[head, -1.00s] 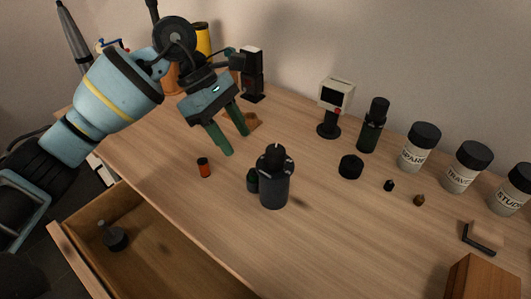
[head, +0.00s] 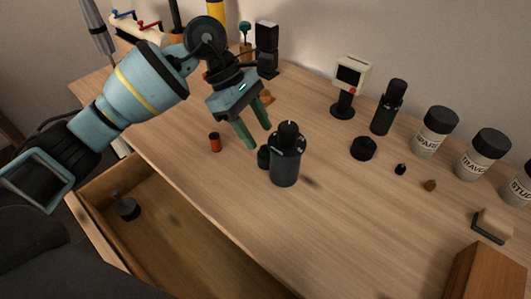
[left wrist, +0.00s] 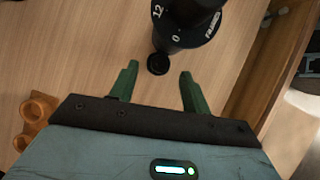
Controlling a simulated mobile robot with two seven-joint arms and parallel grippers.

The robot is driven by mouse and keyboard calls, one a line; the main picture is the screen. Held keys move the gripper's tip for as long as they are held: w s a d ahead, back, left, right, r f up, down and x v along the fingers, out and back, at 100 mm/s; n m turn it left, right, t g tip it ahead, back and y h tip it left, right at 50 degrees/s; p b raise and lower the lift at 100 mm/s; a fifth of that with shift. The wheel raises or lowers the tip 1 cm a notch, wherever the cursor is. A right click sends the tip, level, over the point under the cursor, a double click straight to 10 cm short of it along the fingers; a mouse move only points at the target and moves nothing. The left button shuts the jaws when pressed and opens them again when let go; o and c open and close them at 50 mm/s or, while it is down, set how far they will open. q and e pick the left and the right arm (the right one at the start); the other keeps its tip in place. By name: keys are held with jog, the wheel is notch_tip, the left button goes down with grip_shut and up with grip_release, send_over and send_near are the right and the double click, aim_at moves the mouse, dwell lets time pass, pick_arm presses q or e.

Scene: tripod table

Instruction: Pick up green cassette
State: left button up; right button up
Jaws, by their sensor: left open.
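The small dark green cassette (head: 263,157) stands on the table, close against the left side of a dark developing tank (head: 285,163). In the left wrist view, the cassette's round dark end (left wrist: 158,64) shows between the fingertips, beside the tank (left wrist: 186,22); its colour looks almost black there. My left gripper (head: 260,137) is open and empty, with its green fingers pointing down just above and behind the cassette. In the left wrist view, the gripper (left wrist: 159,72) has one finger on each side of the cassette. My right gripper is not in view.
A red-orange cassette (head: 215,142) stands to the left. An open drawer (head: 180,235) lies at the front left. Dark bottles, a small display stand (head: 349,77) and labelled jars (head: 435,131) line the back. The table's middle front is clear.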

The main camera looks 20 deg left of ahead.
pick_arm(q)
jog(key=x, duration=0.3)
jog(key=shift+a, duration=0.1)
grip_shut()
jog(key=shift+r, duration=0.15)
jog(key=shift+r, duration=0.5)
jog(key=shift+s+a+r, duration=0.1)
jog(key=shift+s+r, duration=0.1)
jog(key=shift+r, duration=0.35)
jog(key=shift+s+a+r, duration=0.1)
jog(key=shift+s+r, duration=0.1)
jog(key=shift+r, duration=0.4)
jog(key=s+a+r, duration=0.1)
jog(key=s+a, duration=0.2)
jog(key=s, duration=1.1)
jog(key=shift+s+a+r+b, duration=0.25)
jog(key=shift+s+a+b, duration=0.1)
jog(key=shift+s+b, duration=0.1)
